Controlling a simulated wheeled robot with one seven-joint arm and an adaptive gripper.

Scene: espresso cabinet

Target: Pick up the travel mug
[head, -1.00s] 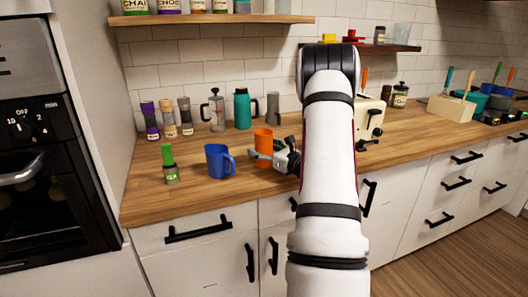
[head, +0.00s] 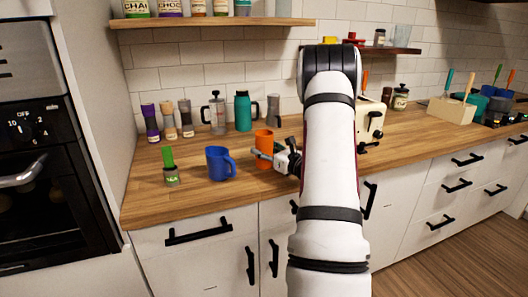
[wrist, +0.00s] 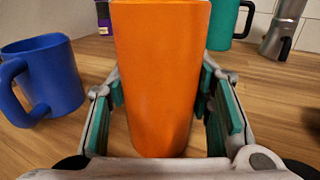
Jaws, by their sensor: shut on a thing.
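The orange travel mug (head: 264,137), a tall cup tapering toward its base, stands upright on the wooden counter beside the blue mug. In the wrist view, the travel mug (wrist: 160,80) fills the middle, with its top cut off by the frame. My gripper (head: 263,156) is around it at mid-height, shut on its sides. The wrist view shows the gripper's teal-padded fingers (wrist: 165,95) on both sides of the travel mug. Its base seems to rest on the counter; any small gap underneath cannot be made out.
The blue mug (head: 219,163) stands close on the left, also in the wrist view (wrist: 45,75). Behind are a teal handled bottle (head: 243,111), a French press (head: 216,114) and a moka pot (wrist: 284,28). A green-topped jar (head: 171,168) is further left. The front counter is clear.

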